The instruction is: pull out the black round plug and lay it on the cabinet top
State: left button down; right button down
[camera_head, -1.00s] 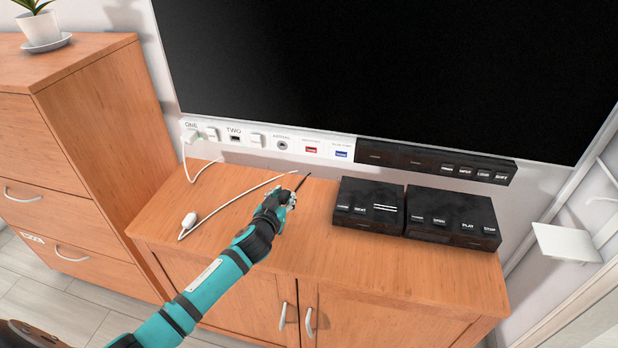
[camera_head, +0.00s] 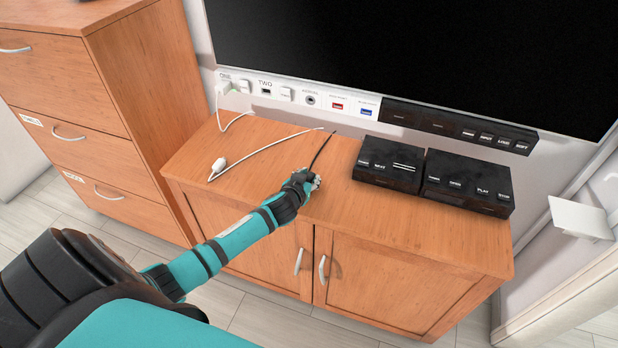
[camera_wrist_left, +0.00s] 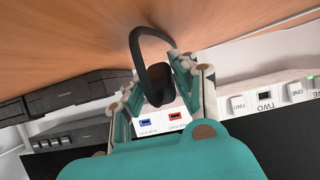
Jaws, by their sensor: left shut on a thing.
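My left gripper (camera_head: 311,181) is shut on the black round plug and is over the front part of the wooden cabinet top (camera_head: 410,229). In the left wrist view the black plug (camera_wrist_left: 158,94) sits between the fingers, with its thick black cable looping away from it. In the head view the fingers hide the plug, and only the black cable (camera_head: 322,150) shows, running back toward the wall. I cannot tell whether the plug touches the cabinet top. The round aerial socket (camera_head: 310,100) on the white wall strip is empty. My right gripper is out of view.
Two black boxes (camera_head: 388,163) (camera_head: 468,182) stand right of my gripper. A white plug (camera_head: 219,165) with its white cable lies on the cabinet top to the left. A big screen (camera_head: 420,50) hangs behind. The front right of the cabinet top is clear.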

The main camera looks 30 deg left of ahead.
pick_arm(q)
jog(key=shift+f, duration=0.25)
jog(key=c, duration=1.5)
grip_release()
jog(key=o, duration=0.5)
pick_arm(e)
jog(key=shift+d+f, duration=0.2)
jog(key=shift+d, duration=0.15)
pick_arm(q)
jog(key=shift+o, duration=0.2)
jog(key=shift+s+r, duration=0.1)
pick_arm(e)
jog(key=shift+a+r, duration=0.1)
pick_arm(q)
jog(key=shift+s+d+r+p, duration=0.2)
jog(key=shift+s+r+p, duration=0.05)
jog(key=shift+s+p, duration=0.25)
jog(key=shift+p+v, duration=0.95)
jog(key=shift+v, duration=0.35)
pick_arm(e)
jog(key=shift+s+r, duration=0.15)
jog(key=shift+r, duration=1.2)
pick_arm(q)
jog(key=shift+p+v, duration=0.6)
jog(key=shift+v, duration=0.4)
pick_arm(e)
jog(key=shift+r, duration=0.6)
